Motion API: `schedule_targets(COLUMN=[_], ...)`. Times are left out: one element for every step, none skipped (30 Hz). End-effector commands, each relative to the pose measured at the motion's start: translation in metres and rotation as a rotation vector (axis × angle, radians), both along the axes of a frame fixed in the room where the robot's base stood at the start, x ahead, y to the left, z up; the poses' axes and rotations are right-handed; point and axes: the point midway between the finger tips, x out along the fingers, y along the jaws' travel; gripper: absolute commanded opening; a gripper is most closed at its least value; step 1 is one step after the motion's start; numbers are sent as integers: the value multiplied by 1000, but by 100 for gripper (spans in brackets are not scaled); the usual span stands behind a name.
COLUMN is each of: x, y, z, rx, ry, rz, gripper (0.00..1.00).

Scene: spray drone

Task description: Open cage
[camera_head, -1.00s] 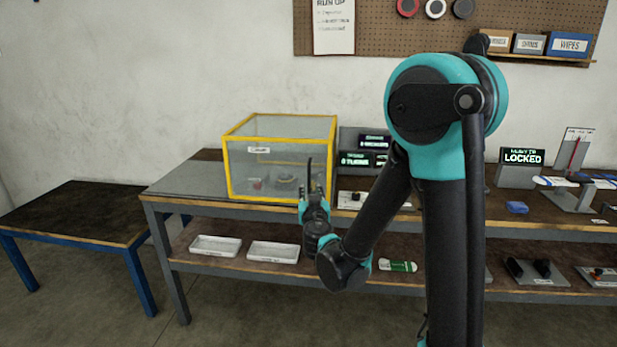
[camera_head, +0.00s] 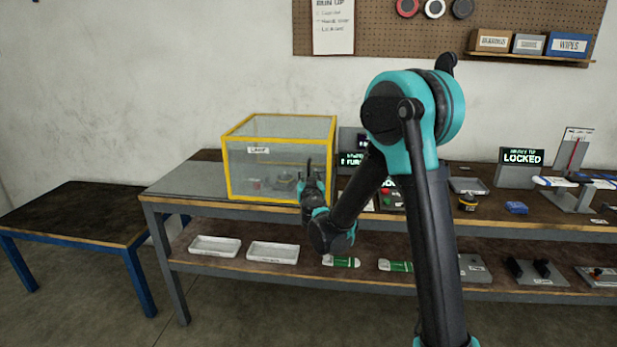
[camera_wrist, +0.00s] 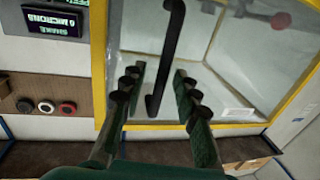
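The cage (camera_head: 279,118) is a clear box with a yellow frame, closed as far as I can see, on the left part of the workbench. Its black bar handle (camera_wrist: 170,50) is on the front panel, facing my gripper in the wrist view. My gripper (camera_wrist: 158,80) is open, with one dark ribbed finger on each side of the handle's lower part in that view. Gaps show between the handle and both fingers. In the head view my gripper (camera_head: 311,180) is at the cage's front right corner and hides part of it. Small items inside the cage are blurred.
The workbench (camera_head: 185,178) is bare left of the cage. Display screens (camera_head: 353,158) stand behind my arm, and a screen reading LOCKED (camera_head: 522,156) is farther right. White trays (camera_head: 273,252) lie on the lower shelf. A low table (camera_head: 70,212) stands at the left.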

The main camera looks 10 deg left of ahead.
Motion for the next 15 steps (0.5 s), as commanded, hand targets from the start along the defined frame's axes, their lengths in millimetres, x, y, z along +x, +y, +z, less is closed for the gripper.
schedule_targets(x=[0, 0, 0, 0, 0, 0, 0, 0, 0, 0, 0, 0, 0, 0, 0], y=[0, 0, 0, 0, 0, 0, 0, 0, 0, 0, 0, 0, 0, 0, 0], z=[0, 0, 0, 0, 0, 0, 0, 0, 0, 0, 0, 0, 0, 0, 0], rx=[0, 0, 0, 0, 0, 0, 0, 0, 0, 0, 0, 0, 0, 0, 0], ry=[0, 0, 0, 0, 0, 0, 0, 0, 0, 0, 0, 0, 0, 0, 0], rz=[0, 0, 0, 0, 0, 0, 0, 0, 0, 0, 0, 0, 0, 0, 0], gripper=[31, 29, 24, 21, 17, 12, 8, 4, 0, 0, 0, 0, 0, 0, 0])
